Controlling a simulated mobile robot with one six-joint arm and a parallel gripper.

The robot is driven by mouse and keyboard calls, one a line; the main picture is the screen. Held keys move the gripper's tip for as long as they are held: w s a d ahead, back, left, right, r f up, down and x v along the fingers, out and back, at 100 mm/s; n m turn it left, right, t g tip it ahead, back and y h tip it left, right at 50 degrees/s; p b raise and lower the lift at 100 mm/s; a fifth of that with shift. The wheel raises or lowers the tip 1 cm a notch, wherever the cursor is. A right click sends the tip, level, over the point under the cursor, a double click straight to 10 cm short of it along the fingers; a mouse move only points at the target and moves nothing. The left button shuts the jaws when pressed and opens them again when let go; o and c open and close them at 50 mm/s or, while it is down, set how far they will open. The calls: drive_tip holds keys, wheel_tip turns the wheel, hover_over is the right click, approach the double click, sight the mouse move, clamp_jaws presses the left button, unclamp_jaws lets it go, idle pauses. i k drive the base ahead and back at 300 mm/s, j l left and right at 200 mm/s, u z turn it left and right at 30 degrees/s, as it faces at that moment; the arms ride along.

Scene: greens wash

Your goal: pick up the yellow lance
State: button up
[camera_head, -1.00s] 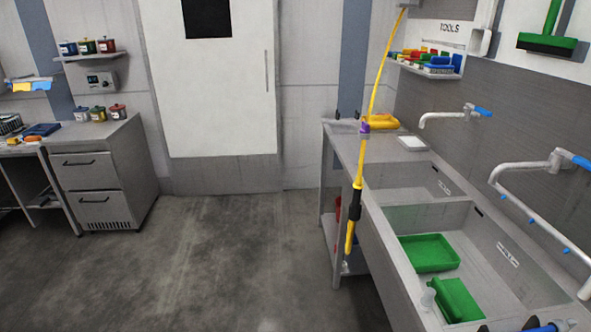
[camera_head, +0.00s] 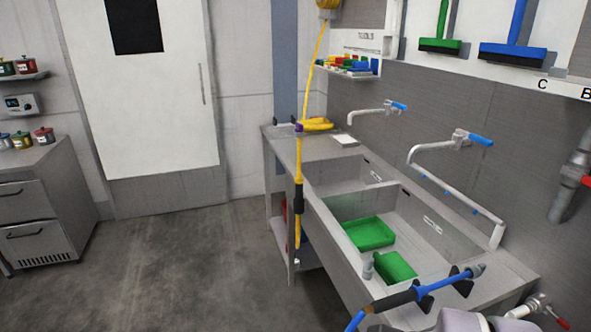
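The yellow lance (camera_head: 298,222) hangs upright by the left front corner of the steel sink unit. It has a black grip in its middle and a purple collar at its top. A yellow hose (camera_head: 311,75) runs from the collar up to a yellow reel (camera_head: 327,5) at the top edge of the view. The lance's lower end hangs in front of the unit's lower shelf, apart from the floor.
A blue lance (camera_head: 393,301) rests on black holders at the near end of the sink unit (camera_head: 340,262). Green trays (camera_head: 370,234) lie in the basin. Two taps (camera_head: 372,115) stand along the wall. A drawer cabinet (camera_head: 40,215) stands left. The floor (camera_head: 185,265) between is clear.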

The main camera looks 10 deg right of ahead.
sight(298, 180)
drive_tip(key=i+j+z, duration=0.15)
drive_tip(key=i+j, duration=0.5)
drive_tip(key=i+j+z, duration=0.1)
drive_tip(key=i+j, duration=0.6)
drive_tip(key=i+j+z, duration=0.15)
drive_tip(key=i+j, duration=0.45)
drive_tip(key=j, duration=0.15)
